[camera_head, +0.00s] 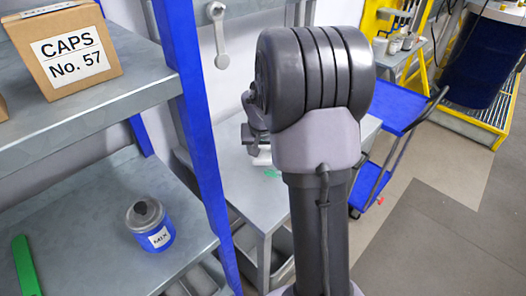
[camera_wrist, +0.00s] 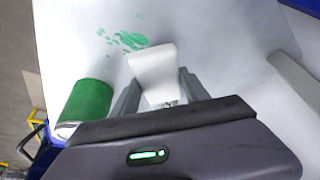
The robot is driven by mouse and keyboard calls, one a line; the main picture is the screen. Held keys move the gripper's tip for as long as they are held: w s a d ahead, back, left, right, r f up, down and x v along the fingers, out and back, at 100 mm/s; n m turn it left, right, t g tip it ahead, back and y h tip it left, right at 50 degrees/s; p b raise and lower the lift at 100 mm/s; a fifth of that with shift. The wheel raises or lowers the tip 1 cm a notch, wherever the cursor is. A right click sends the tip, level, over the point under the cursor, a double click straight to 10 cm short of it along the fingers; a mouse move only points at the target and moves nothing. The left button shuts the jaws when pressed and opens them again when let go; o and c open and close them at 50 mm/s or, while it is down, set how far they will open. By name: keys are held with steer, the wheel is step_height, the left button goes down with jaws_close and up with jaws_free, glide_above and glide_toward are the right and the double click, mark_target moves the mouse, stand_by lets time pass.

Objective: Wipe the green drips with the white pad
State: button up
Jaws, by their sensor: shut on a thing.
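My gripper (camera_wrist: 157,92) is shut on the white pad (camera_wrist: 154,66), which sticks out ahead of the fingers in the wrist view. The green drips (camera_wrist: 127,40) lie on the pale tabletop just beyond the pad's far left edge, as a larger patch with smaller spots around it. I cannot tell whether the pad touches the surface. In the head view a bit of the green drips (camera_head: 271,173) shows on the metal table, left of my arm. There my arm hides much of the gripper and table.
A green cylinder (camera_wrist: 86,101) stands left of my gripper, close to the left finger. A grey bar (camera_wrist: 297,88) lies at the right. In the head view, a blue-posted shelf (camera_head: 205,130) holds a MIX tin (camera_head: 158,238) and a CAPS box (camera_head: 80,75). A blue cart (camera_head: 395,110) stands right.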

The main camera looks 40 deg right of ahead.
mark_target(262, 147)
steer(key=shift+r+p, duration=1)
steer(key=shift+r, duration=0.7)
